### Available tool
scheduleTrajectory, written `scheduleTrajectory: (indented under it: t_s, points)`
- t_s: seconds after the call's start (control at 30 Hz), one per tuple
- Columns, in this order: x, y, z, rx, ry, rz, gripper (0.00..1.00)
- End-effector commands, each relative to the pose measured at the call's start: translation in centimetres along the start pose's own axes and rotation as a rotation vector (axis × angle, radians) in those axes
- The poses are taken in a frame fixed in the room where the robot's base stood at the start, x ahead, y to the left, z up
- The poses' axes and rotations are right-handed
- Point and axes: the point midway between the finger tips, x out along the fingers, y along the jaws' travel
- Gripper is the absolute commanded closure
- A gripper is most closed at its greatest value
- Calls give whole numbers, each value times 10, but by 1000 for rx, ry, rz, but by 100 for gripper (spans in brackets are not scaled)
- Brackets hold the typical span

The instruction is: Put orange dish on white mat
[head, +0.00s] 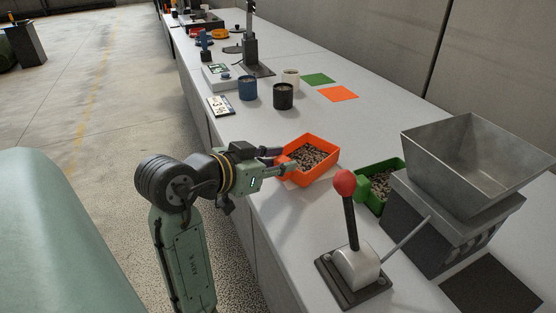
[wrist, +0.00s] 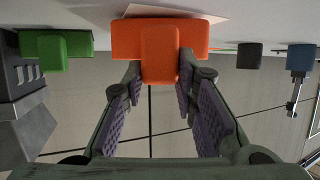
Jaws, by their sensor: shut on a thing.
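The orange dish (head: 333,150) is a square tray filled with dark and pale granules, with a block handle on its left side. My gripper (head: 275,157) reaches it from the left and is shut on this handle. In the wrist view the orange handle (wrist: 160,55) sits between my two purple-padded fingers. The white mat (head: 294,184) is a pale sheet on the counter, mostly hidden beneath the dish; one edge shows below it. A pale corner of it (wrist: 150,10) also shows behind the dish in the wrist view. I cannot tell whether the dish touches it.
A green dish (head: 366,193) of granules stands right of the orange one, beside a metal hopper (head: 465,165). A red-knobbed lever (head: 346,185) stands in front. Dark, blue and white cups (head: 283,96), a green mat (head: 318,79) and an orange mat (head: 338,94) lie farther back.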

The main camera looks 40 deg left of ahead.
Motion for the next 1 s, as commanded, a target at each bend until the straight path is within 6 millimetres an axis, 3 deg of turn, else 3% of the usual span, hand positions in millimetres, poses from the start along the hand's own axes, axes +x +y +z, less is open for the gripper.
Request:
scheduleTrajectory:
  t_s: [0.7,0.73,1.0]
  points:
    - [2,0,6,0,1,0,100]
    - [2,0,5,0,1,-1,72]
    - [2,0,5,0,0,-1,54]
